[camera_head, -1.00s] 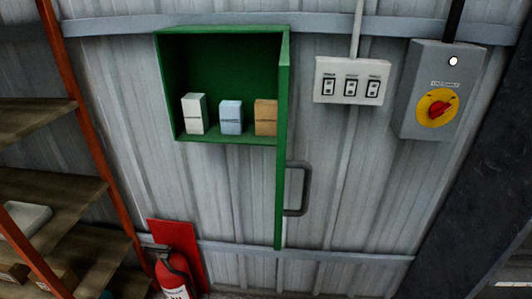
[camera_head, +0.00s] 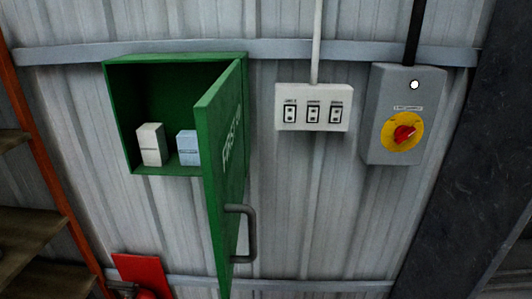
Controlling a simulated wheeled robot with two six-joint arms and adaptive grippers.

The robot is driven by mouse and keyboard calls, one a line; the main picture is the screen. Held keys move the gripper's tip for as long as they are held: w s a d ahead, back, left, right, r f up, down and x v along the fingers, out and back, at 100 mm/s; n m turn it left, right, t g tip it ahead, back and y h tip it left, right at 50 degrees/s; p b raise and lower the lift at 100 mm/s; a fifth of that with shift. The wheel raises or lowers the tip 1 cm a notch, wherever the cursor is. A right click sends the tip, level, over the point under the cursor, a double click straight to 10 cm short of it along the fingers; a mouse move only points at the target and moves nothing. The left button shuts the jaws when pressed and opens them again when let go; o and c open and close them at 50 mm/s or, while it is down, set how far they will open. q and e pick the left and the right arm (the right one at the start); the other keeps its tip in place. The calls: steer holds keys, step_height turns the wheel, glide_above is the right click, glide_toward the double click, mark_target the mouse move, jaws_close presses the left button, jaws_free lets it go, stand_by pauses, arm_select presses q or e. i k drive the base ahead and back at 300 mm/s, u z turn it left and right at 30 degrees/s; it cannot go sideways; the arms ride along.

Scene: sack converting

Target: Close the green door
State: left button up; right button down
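The green door (camera_head: 224,170) belongs to a green wall cabinet (camera_head: 186,169) at the upper left of centre in the head view. The door stands partly open, swung out from the cabinet's right side, and its outer face with white lettering shows. A grey bar handle (camera_head: 249,233) is on the door's lower part. A white box (camera_head: 151,145) and a pale blue box (camera_head: 188,148) stand inside the cabinet. The door hides the right part of the interior. Neither of my grippers shows in the view.
A white switch panel (camera_head: 313,118) and a grey box with a red and yellow rotary switch (camera_head: 402,132) are on the wall to the right. A shelf rack (camera_head: 40,232) stands at the left. A red board (camera_head: 140,270) is at the lower left. A dark column (camera_head: 460,150) is at the right.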

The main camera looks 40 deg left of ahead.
mark_target(218, 116)
steer(key=i, duration=0.3)
steer(key=u, duration=2)
